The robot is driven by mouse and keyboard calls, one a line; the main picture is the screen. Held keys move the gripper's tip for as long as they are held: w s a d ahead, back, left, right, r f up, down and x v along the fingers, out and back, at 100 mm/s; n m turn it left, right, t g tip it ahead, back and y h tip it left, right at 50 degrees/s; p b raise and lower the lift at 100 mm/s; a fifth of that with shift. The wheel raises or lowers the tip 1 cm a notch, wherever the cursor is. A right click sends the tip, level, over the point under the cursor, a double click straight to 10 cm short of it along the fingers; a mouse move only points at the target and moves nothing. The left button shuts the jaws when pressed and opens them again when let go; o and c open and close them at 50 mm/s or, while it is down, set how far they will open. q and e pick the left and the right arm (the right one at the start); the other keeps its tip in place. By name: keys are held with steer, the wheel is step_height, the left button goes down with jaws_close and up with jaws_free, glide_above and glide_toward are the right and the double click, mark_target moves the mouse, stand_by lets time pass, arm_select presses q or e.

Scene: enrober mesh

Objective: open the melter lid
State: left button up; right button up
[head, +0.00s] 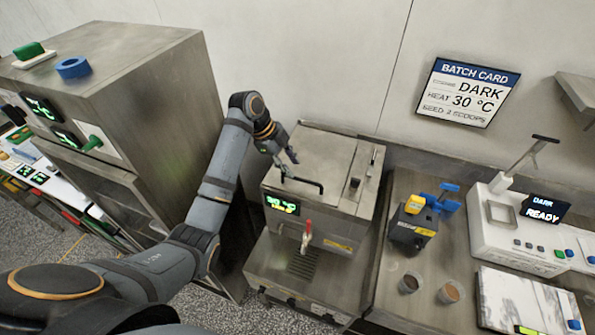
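The melter (337,222) is a steel box with a green display, a red-handled tap on its front and a flat steel lid (316,158) on top. The lid lies flat and looks closed. A black bar handle (305,184) runs along the lid's front edge. My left gripper (289,166) is over the lid's left part, just behind the handle's left end. Its two fingers look spread with nothing between them. Whether a finger touches the handle or lid I cannot tell. My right gripper is out of view.
A tall steel cabinet (160,110) stands close left of my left arm. Right of the melter are a black and yellow device (410,228), two small cups (449,292), a white scale-like unit (515,235) and a clipboard (520,300). A batch card (466,92) hangs on the wall.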

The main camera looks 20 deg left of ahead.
mark_target(298, 179)
arm_select(q)
steer(key=p+x, duration=0.1)
steer(key=x, duration=0.3)
steer(key=shift+d+f, duration=0.15)
steer(key=shift+d, duration=0.05)
steer(key=shift+w+d+f, duration=0.1)
steer(key=shift+f, duration=0.45)
steer(key=shift+c, duration=0.4)
jaws_close()
